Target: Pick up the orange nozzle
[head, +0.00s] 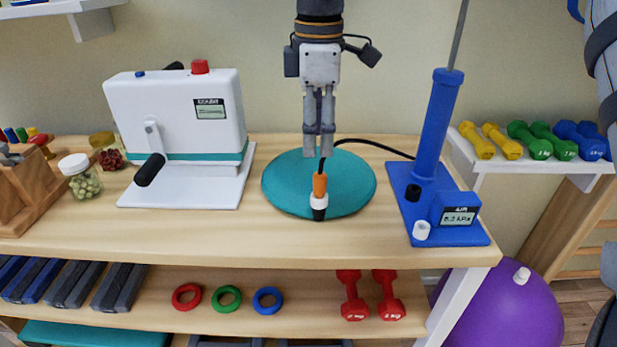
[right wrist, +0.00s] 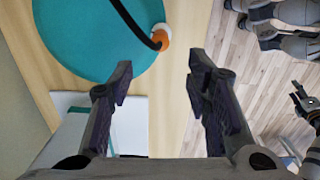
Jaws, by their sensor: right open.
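The orange nozzle (head: 319,185) is at the front part of the round teal pad (head: 285,185) on the bench. It has a white collar and a black tip pointing toward the bench front; whether it stands or leans is unclear. A black hose leads from its rear. My right gripper (head: 319,148) points down above and behind it, open and empty. In the right wrist view the nozzle (right wrist: 165,38) lies beyond the open fingers (right wrist: 158,78), apart from both. A dark claw at that view's right edge may be my left gripper (right wrist: 303,100); its state is unclear.
The hose runs right to a blue pump (head: 433,160) with a tall column. A white machine (head: 180,105) with a black-handled crank stands left of the pad. Dumbbells (head: 540,140) fill a side shelf. Bare bench lies in front of the pad.

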